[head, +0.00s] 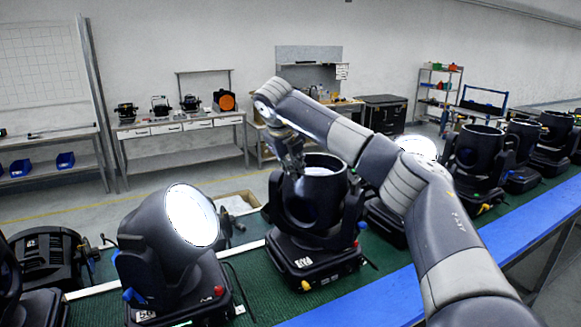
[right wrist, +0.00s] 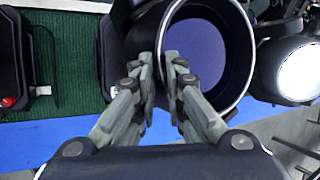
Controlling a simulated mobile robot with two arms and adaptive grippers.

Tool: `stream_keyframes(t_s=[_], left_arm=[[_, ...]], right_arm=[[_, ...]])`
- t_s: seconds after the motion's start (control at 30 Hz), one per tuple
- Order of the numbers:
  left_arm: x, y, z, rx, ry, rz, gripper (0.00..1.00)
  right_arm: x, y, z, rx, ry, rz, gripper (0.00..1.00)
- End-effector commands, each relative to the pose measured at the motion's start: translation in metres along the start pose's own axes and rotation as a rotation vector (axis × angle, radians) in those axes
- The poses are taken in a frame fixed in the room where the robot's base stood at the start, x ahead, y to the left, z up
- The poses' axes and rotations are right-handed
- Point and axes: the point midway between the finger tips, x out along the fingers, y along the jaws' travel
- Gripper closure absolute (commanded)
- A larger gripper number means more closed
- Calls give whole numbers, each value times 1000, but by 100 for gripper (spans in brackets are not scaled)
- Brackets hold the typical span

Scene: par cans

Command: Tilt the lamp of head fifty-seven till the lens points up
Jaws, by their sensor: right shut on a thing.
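A black moving-head lamp (head: 318,190) stands mid-bench on its base, its open end facing up. The number on its base label (head: 304,263) is too small to read surely. My right gripper (head: 294,168) is at the left side of the lamp's top rim. In the right wrist view, the gripper (right wrist: 161,62) has its two fingers close together on the rim of the lamp (right wrist: 235,50), with the dark bluish lens inside. The fingers are shut on the rim. My left gripper is not in view.
A neighbouring head (head: 185,225) at left tilts its bright lens toward the right. Another bright-lensed lamp (head: 418,147) stands behind my right arm. More heads line the green bench mat (head: 262,290). The blue bench edge (head: 375,300) runs along the front.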

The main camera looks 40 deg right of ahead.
Motion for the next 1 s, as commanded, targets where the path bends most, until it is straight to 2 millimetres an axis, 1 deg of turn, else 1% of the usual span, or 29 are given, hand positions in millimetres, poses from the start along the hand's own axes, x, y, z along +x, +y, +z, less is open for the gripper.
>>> stream_keyframes(t_s=[0.03, 0.17, 0.2, 0.27, 0.4, 0.63, 0.8, 0.87, 1.0], left_arm=[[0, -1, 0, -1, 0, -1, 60], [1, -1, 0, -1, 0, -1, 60], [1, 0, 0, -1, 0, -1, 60], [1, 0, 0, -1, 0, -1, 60], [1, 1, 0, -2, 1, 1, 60], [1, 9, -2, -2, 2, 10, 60], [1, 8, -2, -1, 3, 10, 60], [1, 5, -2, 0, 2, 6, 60], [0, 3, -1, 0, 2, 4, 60]], right_arm=[[5, -6, -3, 10, 8, -12, 100], [6, -6, -3, 10, 9, -13, 100], [6, -6, -4, 10, 10, -13, 84], [6, -6, -4, 10, 10, -13, 71], [6, -5, -4, 8, 11, -12, 71], [5, -4, -3, 6, 10, -10, 71], [4, -3, -3, 5, 8, -9, 71], [4, -3, -2, 5, 7, -8, 71], [-5, -3, -1, 4, 4, -7, 71]])
